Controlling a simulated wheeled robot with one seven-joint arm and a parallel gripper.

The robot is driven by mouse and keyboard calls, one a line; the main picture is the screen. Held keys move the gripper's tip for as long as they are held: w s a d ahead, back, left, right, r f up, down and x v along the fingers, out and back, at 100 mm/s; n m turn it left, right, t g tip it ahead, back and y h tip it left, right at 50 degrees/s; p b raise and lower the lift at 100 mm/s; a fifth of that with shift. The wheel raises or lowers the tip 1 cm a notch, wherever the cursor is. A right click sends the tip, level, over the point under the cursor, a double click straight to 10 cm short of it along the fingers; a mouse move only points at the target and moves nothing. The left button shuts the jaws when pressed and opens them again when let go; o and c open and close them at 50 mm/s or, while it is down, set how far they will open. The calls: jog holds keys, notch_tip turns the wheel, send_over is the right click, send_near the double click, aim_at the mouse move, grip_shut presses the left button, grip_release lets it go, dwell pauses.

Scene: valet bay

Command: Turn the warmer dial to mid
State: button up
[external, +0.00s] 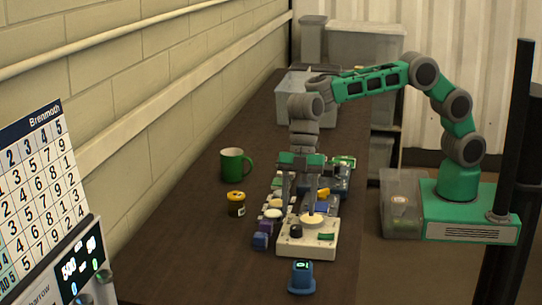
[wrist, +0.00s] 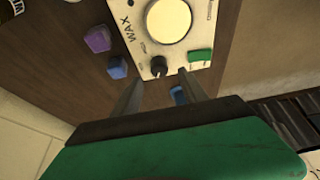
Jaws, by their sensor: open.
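The wax warmer (external: 312,248) is a white box on the dark counter with a round cream wax pot on top. Its dark dial (external: 296,231) is at the front left, beside a green switch (external: 326,237). In the wrist view the dial (wrist: 158,66) shows below the "WAX" lettering, with small markings too blurred to read. My gripper (external: 299,209) points down over the warmer. Finger height above the dial is hard to tell.
A blue device with a lit display (external: 301,277) stands just in front of the warmer. Purple and blue blocks (external: 262,234) and small pots line its left. A green mug (external: 233,164) and dark jar (external: 236,204) stand farther left. The counter's front left is clear.

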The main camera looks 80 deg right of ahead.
aim_at(297, 226)
jog(key=x, duration=0.4)
jog(key=shift+a+f, duration=0.2)
jog(key=shift+f, duration=0.15)
jog(key=shift+c, duration=0.3)
grip_shut()
